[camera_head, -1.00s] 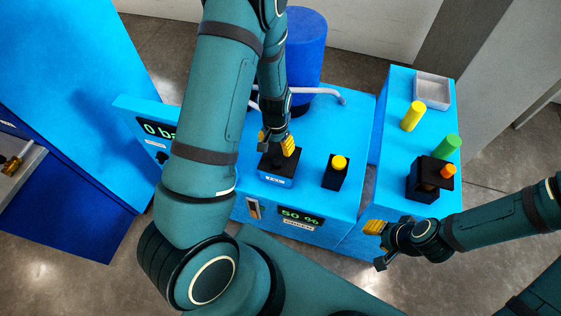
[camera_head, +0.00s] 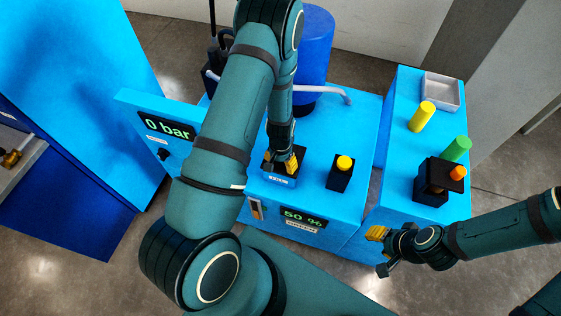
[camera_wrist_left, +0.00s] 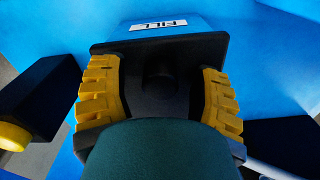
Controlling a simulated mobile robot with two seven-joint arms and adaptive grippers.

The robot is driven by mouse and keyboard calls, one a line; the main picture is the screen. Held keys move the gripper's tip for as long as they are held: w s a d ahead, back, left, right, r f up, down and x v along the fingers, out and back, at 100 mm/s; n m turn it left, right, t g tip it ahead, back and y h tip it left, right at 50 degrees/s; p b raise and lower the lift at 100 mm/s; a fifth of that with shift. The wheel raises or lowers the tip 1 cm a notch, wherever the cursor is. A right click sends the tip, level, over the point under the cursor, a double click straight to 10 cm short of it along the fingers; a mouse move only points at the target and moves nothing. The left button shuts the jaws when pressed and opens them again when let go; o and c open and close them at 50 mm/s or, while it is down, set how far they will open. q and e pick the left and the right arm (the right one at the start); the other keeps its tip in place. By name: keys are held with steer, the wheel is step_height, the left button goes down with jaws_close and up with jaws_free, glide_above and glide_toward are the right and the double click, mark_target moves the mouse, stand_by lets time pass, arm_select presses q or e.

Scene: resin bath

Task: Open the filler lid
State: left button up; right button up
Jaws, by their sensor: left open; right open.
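The filler lid (camera_wrist_left: 160,48) is a black plate with a dark knob (camera_wrist_left: 158,86), beside a white FILL label (camera_wrist_left: 159,24) in the left wrist view. The lid appears closed on the filler neck (camera_head: 279,181) of the blue machine. My left gripper (camera_head: 281,162) is over the lid, hiding most of it in the head view. In the left wrist view its yellow fingers (camera_wrist_left: 160,98) are open, one on each side of the knob, with gaps between. My right gripper (camera_head: 380,250) is open and empty, low in front of the right-hand blue cabinet.
A black box with a yellow button (camera_head: 344,163) stands just right of the lid. The machine shows 50 % (camera_head: 302,217) and 0 bar (camera_head: 166,127).

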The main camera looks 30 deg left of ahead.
arm_select(q)
jaws_close()
steer(key=shift+r, duration=0.1)
